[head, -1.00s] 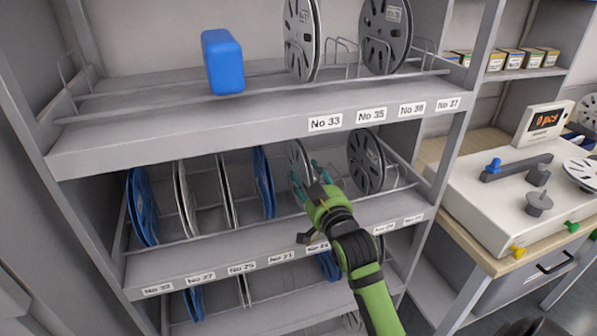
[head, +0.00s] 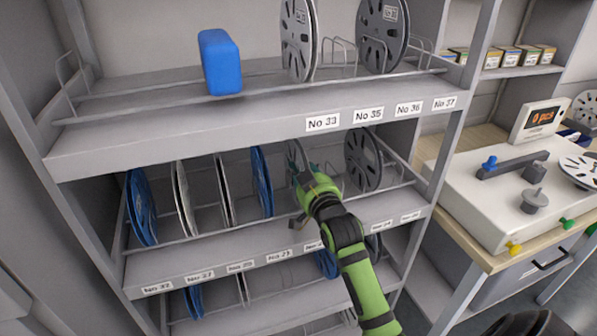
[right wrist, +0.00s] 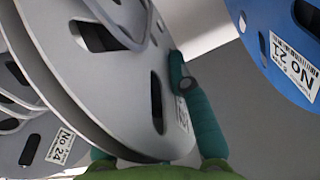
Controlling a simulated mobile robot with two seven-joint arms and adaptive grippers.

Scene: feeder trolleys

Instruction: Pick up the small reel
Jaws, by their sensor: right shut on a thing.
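A thin grey reel (head: 293,153) stands upright on the middle shelf, between a blue reel and a larger dark grey reel. My right gripper (head: 304,170) reaches into the shelf, and its teal fingers are at this grey reel. In the right wrist view the grey reel (right wrist: 95,85) fills the left and middle, with one teal finger (right wrist: 200,110) along its right face. The other finger is mostly hidden behind the reel. The right gripper is shut on the grey reel. Part of the reel is hidden by the gripper in the head view.
A blue reel (head: 262,181) labelled No 21 in the wrist view stands close on the left. The dark grey reel (head: 362,160) stands close on the right. The upper shelf (head: 200,122) edge overhangs the arm. A bench (head: 480,190) with a counter stands at right.

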